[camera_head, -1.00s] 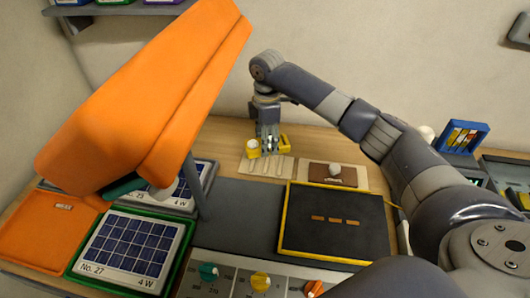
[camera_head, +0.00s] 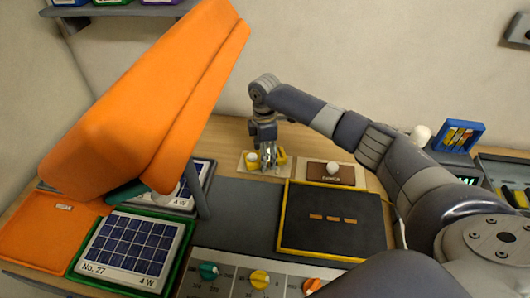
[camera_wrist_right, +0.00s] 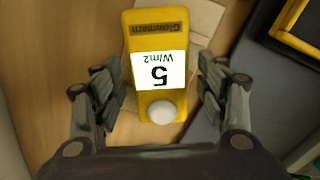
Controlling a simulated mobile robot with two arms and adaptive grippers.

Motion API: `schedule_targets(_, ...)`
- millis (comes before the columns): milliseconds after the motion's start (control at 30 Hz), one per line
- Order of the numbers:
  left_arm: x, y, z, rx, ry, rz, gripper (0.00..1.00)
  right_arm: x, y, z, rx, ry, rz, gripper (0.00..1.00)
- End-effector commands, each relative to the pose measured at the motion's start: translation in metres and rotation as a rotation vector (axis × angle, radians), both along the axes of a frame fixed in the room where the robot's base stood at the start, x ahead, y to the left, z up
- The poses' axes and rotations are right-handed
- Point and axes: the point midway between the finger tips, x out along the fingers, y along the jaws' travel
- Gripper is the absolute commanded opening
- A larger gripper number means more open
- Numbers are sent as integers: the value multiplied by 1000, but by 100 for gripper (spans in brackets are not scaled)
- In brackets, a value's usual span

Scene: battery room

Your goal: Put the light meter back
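The light meter (camera_wrist_right: 159,68) is a yellow block with a white display reading 5 W/m2 and a white dome sensor. In the head view the meter (camera_head: 252,157) is partly hidden by my right gripper (camera_head: 268,160). The meter lies at the back of the table over a beige plate (camera_head: 246,168). In the wrist view my right gripper (camera_wrist_right: 160,100) is open, with one finger on each side of the meter. Gaps show between the fingers and the meter, so it is not gripped. My left gripper is not in view.
A large orange lamp hood (camera_head: 150,90) on a grey post hangs over the left side. A solar panel (camera_head: 130,248), an orange tray (camera_head: 35,235), a dark yellow-rimmed panel (camera_head: 335,235) and a knobbed console (camera_head: 235,270) fill the front. A brown switch plate (camera_head: 331,175) sits right of the meter.

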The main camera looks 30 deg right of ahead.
Motion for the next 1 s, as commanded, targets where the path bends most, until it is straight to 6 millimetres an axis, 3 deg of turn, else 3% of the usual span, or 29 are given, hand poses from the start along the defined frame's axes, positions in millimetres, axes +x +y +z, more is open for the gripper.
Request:
schedule_targets(267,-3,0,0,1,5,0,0,0,0,1,0,0,0,70)
schedule_targets(433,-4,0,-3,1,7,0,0,1,0,13,1,-2,-1,70)
schedule_targets(800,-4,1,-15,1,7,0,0,1,0,89,1,-3,-1,70)
schedule_targets(1000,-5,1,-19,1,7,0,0,1,0,116,1,-1,0,70)
